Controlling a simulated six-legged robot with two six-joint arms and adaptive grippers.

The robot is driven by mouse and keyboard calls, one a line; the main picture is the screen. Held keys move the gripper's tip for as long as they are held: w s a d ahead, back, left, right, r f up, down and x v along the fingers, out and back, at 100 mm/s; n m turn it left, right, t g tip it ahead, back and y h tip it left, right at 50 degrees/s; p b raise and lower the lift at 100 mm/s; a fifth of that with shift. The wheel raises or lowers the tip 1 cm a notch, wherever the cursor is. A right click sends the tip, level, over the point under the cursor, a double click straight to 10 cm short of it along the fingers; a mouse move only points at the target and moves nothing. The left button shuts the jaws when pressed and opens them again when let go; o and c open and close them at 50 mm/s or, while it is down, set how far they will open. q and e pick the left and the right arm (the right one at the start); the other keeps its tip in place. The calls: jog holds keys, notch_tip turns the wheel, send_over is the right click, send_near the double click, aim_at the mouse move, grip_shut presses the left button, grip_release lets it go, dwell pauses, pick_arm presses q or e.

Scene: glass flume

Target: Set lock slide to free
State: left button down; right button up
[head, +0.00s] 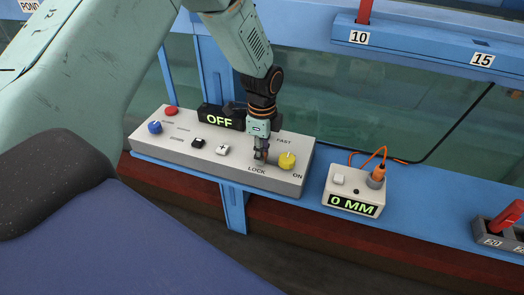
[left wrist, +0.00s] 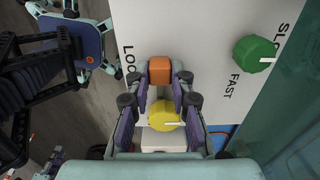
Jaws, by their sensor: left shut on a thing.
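The control box (head: 190,160) stands on the blue rail, its sloped pale top carrying knobs and buttons. My left gripper (head: 261,152) points down at the box, just above the LOCK label and left of the yellow knob (head: 287,160). In the left wrist view an orange block (left wrist: 160,71), which looks like the lock slide, sits between the fingertips, and the gripper is shut on it. The LOCK label (left wrist: 130,62) is partly covered by a finger. No FREE label can be read. In the head view the gripper mostly hides the slide. My right gripper is not in view.
The yellow knob also shows between the fingers in the left wrist view (left wrist: 165,114). A green knob (left wrist: 257,52) is near the FAST label. An OFF display (head: 220,118) stands behind the box. A 0 MM gauge box (head: 350,190) with an orange cable is at right.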

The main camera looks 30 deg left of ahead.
pick_arm(q)
jog(key=shift+d, duration=0.1)
jog(key=shift+s+a+r+p, duration=0.15)
jog(key=shift+a+p, duration=0.2)
jog(key=shift+a, duration=0.25)
jog(key=shift+s+a+p, duration=0.1)
jog(key=shift+a+p, duration=0.2)
jog(key=shift+a, duration=0.3)
jog(key=shift+w, duration=0.1)
jog(key=c, duration=1.2)
grip_release()
jog(key=shift+o, duration=0.2)
